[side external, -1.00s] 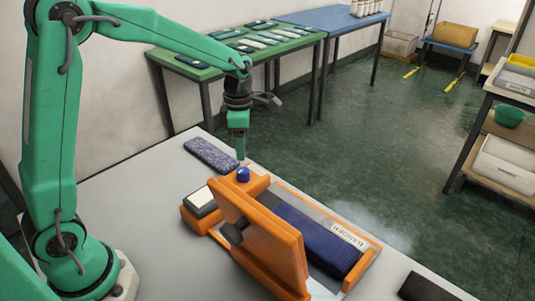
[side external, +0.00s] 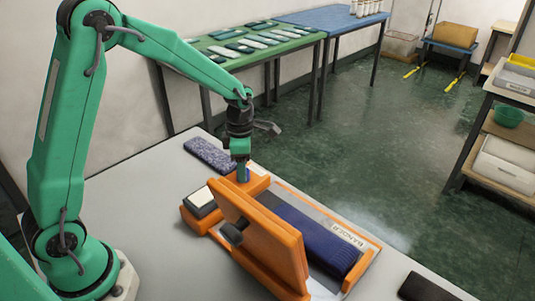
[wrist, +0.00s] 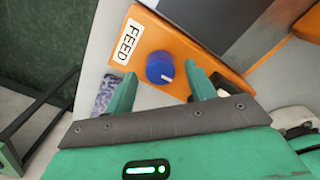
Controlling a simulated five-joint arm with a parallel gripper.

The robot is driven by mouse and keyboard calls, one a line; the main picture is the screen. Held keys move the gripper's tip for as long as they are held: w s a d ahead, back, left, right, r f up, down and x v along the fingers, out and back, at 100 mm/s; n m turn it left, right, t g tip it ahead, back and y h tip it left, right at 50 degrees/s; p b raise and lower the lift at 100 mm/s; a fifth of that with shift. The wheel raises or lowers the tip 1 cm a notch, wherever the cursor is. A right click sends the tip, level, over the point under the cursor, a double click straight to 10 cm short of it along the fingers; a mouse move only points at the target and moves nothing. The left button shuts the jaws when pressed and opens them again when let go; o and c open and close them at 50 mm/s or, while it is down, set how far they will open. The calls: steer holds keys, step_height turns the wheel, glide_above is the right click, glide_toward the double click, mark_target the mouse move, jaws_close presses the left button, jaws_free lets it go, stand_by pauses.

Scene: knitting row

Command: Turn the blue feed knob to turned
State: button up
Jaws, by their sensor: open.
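The blue feed knob (wrist: 160,68) is a small round knob on an orange panel (wrist: 196,60), beside a white FEED label (wrist: 128,40). Its white mark points toward the lower right in the wrist view. My gripper (wrist: 160,82) is open, with one green finger on each side of the knob in that view. I cannot tell whether either finger touches it. In the side view my gripper (side external: 242,178) points down at the knob's corner of the orange machine (side external: 262,240) and hides most of the knob.
An upright orange panel (side external: 260,235) stands on the machine near the knob. A dark blue fabric strip (side external: 318,240) lies in the machine. A speckled grey-purple piece (side external: 210,154) lies on the table behind, and a black item (side external: 428,288) lies at front right.

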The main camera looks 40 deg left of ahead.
steer(key=shift+f, duration=0.3)
steer(key=c, duration=1)
steer(key=shift+o, duration=0.2)
